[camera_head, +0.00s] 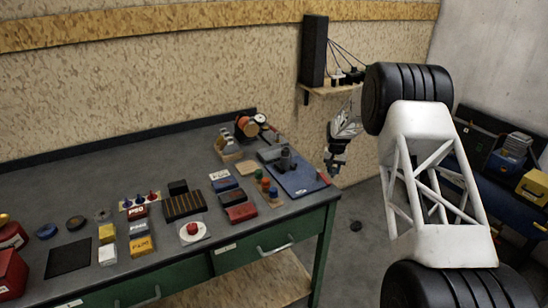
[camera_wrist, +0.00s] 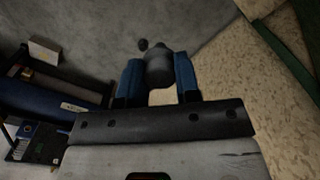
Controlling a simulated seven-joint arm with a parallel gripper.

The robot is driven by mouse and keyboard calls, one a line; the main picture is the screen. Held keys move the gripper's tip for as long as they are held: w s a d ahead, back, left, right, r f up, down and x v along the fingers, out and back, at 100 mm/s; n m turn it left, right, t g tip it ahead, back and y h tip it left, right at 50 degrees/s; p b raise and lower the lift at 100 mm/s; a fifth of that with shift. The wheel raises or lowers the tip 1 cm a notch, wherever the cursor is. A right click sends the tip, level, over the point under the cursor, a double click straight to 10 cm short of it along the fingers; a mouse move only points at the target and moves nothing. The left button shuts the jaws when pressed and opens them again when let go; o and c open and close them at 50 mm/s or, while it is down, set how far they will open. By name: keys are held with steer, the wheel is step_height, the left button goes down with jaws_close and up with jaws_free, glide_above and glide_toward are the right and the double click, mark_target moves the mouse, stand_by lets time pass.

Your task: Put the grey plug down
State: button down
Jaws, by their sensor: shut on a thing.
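The grey plug (camera_wrist: 159,70) is a dark grey, rounded piece in the wrist view. It sits between the two blue fingers of my gripper (camera_wrist: 158,80), which is shut on it. In the head view my gripper (camera_head: 335,172) hangs past the right end of the workbench (camera_head: 85,210), close to its far right corner. The plug is too small there to tell apart from the fingers. Below the gripper in the wrist view is grey floor.
A blue board (camera_head: 305,182) with a dark grey fitting (camera_head: 286,160) on it lies at the bench's right end. Several blocks and parts cover the bench. A shelf (camera_head: 325,89) with a black box (camera_head: 314,50) is on the wall. A yellow case (camera_head: 533,187) stands far right.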

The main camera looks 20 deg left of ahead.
steer(key=s+a+r+n, duration=0.1)
steer(key=s+a+r, duration=0.3)
steer(key=a+r, duration=0.5)
steer(key=s+a+r+n, duration=0.1)
steer(key=s+a+r, duration=0.3)
steer(key=a+r, duration=0.6)
steer(key=a, duration=0.7)
steer(key=shift+s+r+n, duration=0.3)
steer(key=shift+s, duration=0.1)
steer(key=shift+f, duration=3.15)
steer(key=shift+f, duration=1.85)
steer(key=shift+f, duration=0.1)
